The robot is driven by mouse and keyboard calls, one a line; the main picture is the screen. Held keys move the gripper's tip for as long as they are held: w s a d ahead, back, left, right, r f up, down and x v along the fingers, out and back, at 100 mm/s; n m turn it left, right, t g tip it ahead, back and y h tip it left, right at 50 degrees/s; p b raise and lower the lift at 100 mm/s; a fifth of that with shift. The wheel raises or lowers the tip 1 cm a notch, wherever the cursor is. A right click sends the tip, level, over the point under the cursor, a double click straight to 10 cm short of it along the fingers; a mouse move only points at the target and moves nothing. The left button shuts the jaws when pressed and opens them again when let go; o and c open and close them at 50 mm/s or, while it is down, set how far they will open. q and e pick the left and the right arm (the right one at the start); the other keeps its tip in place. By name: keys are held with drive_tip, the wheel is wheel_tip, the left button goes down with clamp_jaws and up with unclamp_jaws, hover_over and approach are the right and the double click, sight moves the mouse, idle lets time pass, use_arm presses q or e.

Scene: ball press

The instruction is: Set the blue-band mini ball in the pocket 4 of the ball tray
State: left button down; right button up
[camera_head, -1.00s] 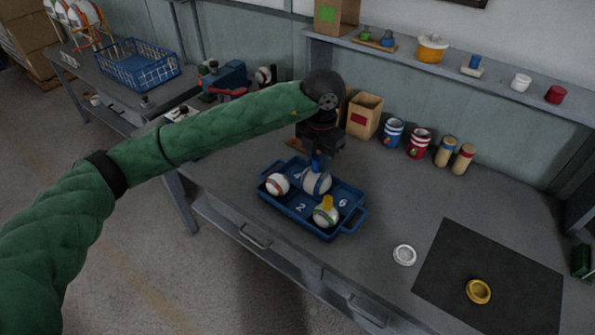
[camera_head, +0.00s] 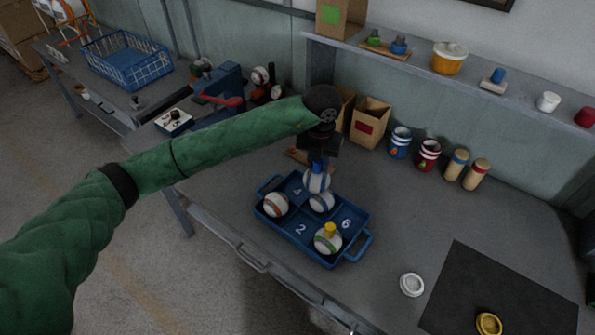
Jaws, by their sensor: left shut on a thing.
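My left gripper (camera_head: 318,158) is pointing down over the back part of the blue ball tray (camera_head: 352,262). It is shut on a white ball with a blue band (camera_head: 316,182), which has a blue piece on top. Another white ball with blue marking (camera_head: 321,203) sits in the tray just in front of the held one. An orange-band ball (camera_head: 275,205) is in the left pocket, and a green-band ball with a yellow knob (camera_head: 327,240) is at the front. The numbers 4, 2 and 6 show on bare pocket floors; 4 is just left of the held ball. My right gripper is out of view.
Cardboard boxes (camera_head: 370,122), striped cans (camera_head: 429,155) and wooden cylinders (camera_head: 456,165) stand behind the tray. A blue press-like device (camera_head: 220,93) is at the back left. A white ring (camera_head: 411,285) and a dark mat (camera_head: 500,300) lie right, with free tabletop between.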

use_arm(q)
drive_tip(key=w+a+f+b, duration=0.1)
drive_tip(key=w+a+f, duration=0.4)
drive_tip(key=f, duration=0.3)
drive_tip(key=shift+a+f, duration=0.3)
drive_tip(key=shift+f, duration=0.05)
drive_tip(key=c, duration=1.2)
unclamp_jaws()
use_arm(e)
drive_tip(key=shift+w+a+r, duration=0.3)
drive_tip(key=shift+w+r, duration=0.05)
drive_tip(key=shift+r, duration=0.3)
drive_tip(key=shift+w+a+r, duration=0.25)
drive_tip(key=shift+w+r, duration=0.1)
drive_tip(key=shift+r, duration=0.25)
use_arm(q)
drive_tip(key=shift+r, duration=0.1)
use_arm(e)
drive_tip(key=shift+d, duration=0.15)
